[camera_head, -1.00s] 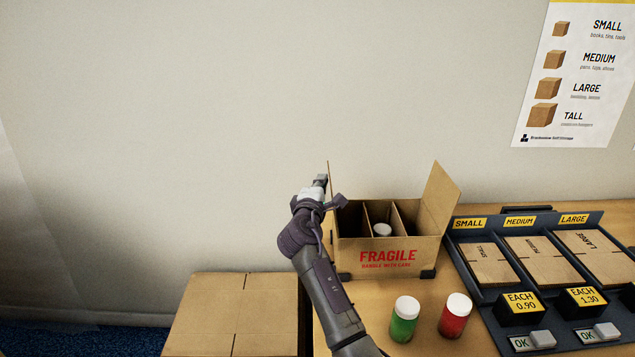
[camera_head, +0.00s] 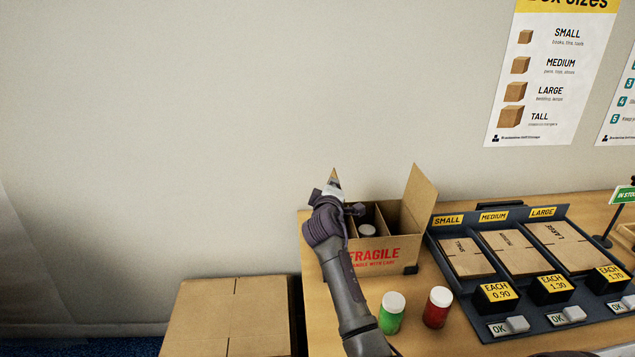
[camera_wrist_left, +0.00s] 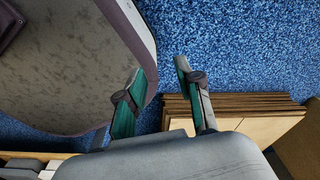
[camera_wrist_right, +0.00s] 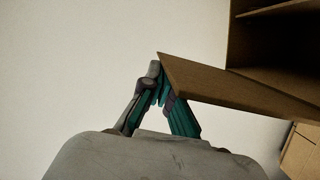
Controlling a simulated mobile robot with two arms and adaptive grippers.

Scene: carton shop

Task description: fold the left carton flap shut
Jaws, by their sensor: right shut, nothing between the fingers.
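The brown carton (camera_head: 407,222) marked FRAGILE stands on the table against the wall. Its right flap (camera_head: 421,197) stands up, leaning outward. Its left flap (camera_head: 335,175) shows only as a tip above my right gripper (camera_head: 334,189), which hides the rest. In the right wrist view the left flap (camera_wrist_right: 232,91) is a slanting panel, and my shut, empty right gripper (camera_wrist_right: 157,66) is at its corner, seemingly touching it. A white-lidded jar (camera_head: 367,230) sits inside the carton, among dividers. My left gripper (camera_wrist_left: 163,75) is open and empty above the blue floor.
A green jar (camera_head: 391,315) and a red jar (camera_head: 437,308) stand in front of the carton. A dark tray (camera_head: 470,290) with flat cartons lies to the right. A stack of flat cardboard (camera_head: 232,315) is at left, also in the left wrist view (camera_wrist_left: 235,105).

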